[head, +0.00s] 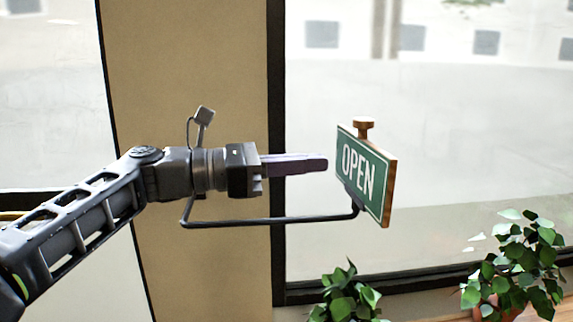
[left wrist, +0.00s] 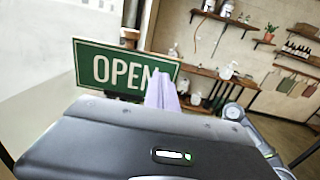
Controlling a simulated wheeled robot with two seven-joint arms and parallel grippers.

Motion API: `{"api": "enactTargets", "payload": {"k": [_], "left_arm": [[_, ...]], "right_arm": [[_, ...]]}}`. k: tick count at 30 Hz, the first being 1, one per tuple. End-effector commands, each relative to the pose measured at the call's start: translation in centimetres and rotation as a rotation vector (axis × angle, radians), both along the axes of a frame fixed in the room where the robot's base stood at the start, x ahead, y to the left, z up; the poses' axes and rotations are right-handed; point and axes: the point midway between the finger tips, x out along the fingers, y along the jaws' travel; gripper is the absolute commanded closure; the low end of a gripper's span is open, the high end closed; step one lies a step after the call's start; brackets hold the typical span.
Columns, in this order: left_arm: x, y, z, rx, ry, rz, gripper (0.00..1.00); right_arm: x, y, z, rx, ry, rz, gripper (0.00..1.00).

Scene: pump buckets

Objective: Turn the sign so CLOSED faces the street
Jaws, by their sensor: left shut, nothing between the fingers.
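The sign (head: 378,195) is a green board with a white border, wooden edges and a wooden knob (head: 363,124) on top. It stands upright on the end of a black bracket (head: 270,221). Its OPEN face shows in the head view, turned obliquely toward the left, and also in the left wrist view (left wrist: 97,68). The face behind is hidden. My left gripper (head: 326,164) is shut and empty, its purple fingers pointing right, just left of the sign. In the left wrist view the fingers (left wrist: 161,88) cover the end of the word; contact cannot be told.
Behind the sign is a large window (head: 450,120) with a black frame, beside a tan wall pillar (head: 185,80). Leafy plants (head: 345,297) stand low at the front, with another plant (head: 515,260) at the right. Shelves (left wrist: 215,18) line the far wall in the left wrist view.

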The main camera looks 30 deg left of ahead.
Motion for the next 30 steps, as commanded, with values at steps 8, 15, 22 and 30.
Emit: {"api": "enactTargets", "payload": {"k": [8, 15, 22, 30], "left_arm": [[3.3, -4.6, -0.1, 0.003, 0.001, -0.004, 1.00], [4.8, -6.4, -0.1, 0.001, 0.001, 0.000, 1.00], [4.9, -6.6, 0.0, 0.001, 0.001, 0.001, 1.00], [4.9, -6.9, 0.0, 0.001, 0.001, 0.000, 1.00]], "right_arm": [[0.0, 0.0, 0.0, 0.000, 0.000, 0.000, 1.00], [0.0, 0.0, 0.0, 0.000, 0.000, 0.000, 1.00], [0.0, 0.0, 0.0, 0.000, 0.000, 0.000, 1.00], [0.0, 0.0, 0.0, 0.000, 0.000, 0.000, 1.00]]}}
